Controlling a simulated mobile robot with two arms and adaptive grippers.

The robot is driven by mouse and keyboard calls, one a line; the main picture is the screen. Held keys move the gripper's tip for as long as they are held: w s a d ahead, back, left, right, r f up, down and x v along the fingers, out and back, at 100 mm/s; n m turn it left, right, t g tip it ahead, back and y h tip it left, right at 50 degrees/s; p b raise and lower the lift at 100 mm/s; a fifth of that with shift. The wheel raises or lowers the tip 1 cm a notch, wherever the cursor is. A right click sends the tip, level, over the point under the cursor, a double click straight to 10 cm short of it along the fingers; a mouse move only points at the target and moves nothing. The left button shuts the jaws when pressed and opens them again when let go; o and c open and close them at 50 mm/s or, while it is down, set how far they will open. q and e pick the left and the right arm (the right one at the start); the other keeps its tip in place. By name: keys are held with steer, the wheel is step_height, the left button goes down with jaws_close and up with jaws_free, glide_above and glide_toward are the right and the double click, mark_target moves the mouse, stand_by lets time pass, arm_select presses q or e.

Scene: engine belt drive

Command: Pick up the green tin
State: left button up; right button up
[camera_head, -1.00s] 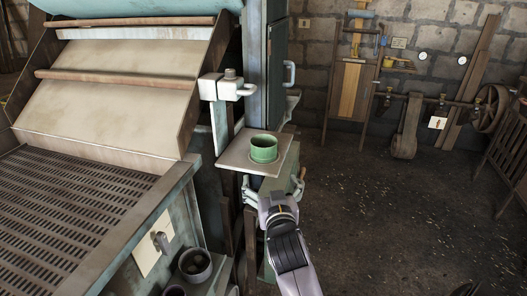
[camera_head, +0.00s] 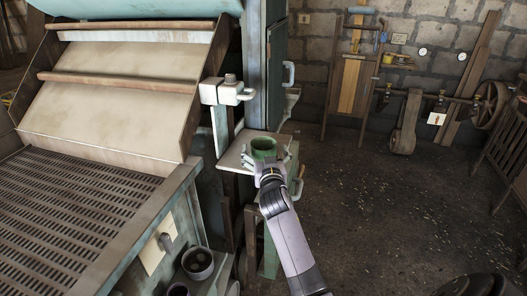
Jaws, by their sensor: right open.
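The green tin (camera_head: 263,146) stands upright on a small square shelf (camera_head: 231,157) fixed to the machine's side. My right gripper (camera_head: 265,160) is at the tin's near side, its open fingers spread to the left and right of the tin. Whether the fingers touch the tin cannot be told. The lower part of the tin is partly hidden by the gripper. My left gripper is not in view.
A large machine with a slotted grate (camera_head: 62,215) fills the left. A pale bracket (camera_head: 227,91) stands just behind the shelf. A dark round cup (camera_head: 197,262) sits at lower left. The floor (camera_head: 390,200) to the right is open.

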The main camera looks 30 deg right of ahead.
mark_target(263, 143)
steer(key=shift+p+x, duration=0.6)
steer(key=shift+x, duration=1.75)
steer(key=shift+f, duration=0.15)
steer(key=shift+s, duration=0.1)
steer(key=c, duration=1.2)
steer(key=shift+c, duration=1)
